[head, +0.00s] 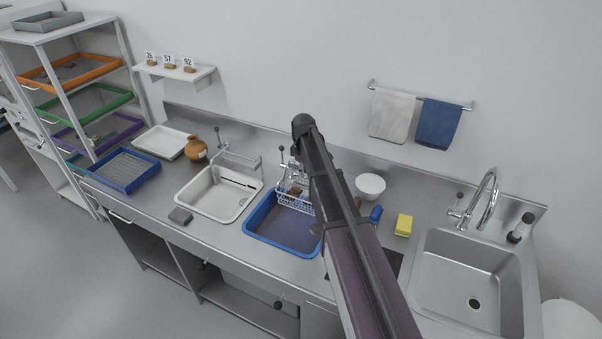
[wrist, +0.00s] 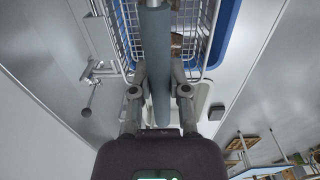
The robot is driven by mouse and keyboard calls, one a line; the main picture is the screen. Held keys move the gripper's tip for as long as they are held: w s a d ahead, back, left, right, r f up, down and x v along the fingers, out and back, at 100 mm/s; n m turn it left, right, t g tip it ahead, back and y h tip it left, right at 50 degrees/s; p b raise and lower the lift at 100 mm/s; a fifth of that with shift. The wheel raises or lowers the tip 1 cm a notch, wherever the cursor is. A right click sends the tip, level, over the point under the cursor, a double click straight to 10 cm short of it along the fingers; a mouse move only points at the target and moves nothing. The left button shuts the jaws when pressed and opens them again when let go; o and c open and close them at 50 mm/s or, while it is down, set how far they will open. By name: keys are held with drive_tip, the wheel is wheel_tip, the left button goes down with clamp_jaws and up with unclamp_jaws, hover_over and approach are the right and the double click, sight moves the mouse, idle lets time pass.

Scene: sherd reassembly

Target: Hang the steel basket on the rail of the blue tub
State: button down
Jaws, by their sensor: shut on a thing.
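The steel basket (head: 292,197) is a wire basket at the back of the blue tub (head: 262,238), with a brown piece inside. It also shows in the wrist view (wrist: 126,36), beside the tub's blue rim (wrist: 226,28). My gripper (wrist: 158,80) is shut on the basket's grey-blue handle, which runs between its fingers. In the head view my arm hides part of the basket, the tub's right side and most of the gripper. A metal fitting with a knob (head: 281,150) stands behind the tub. I cannot tell whether the basket touches the rail.
A white tub (head: 190,198) is left of the blue tub, with a brown jug (head: 196,148) behind it. A white bowl (head: 371,185), a yellow sponge (head: 404,225) and a steel sink (head: 440,265) are to the right. A grey block (head: 180,215) lies at the counter's front.

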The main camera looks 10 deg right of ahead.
drive_tip(key=shift+w+d+f+b, duration=0.2)
drive_tip(key=shift+w+f+b, duration=0.05)
drive_tip(key=shift+f+b, duration=0.3)
drive_tip(key=shift+w+d+f+b, duration=0.15)
drive_tip(key=shift+w+f+b, duration=0.05)
drive_tip(key=shift+f+b, duration=0.3)
drive_tip(key=shift+w+d+f+b, duration=0.2)
drive_tip(key=shift+w+f+b, duration=0.05)
drive_tip(key=shift+f+b, duration=0.3)
idle(0.3)
drive_tip(key=c, duration=0.5)
unclamp_jaws()
drive_tip(key=shift+c, duration=0.2)
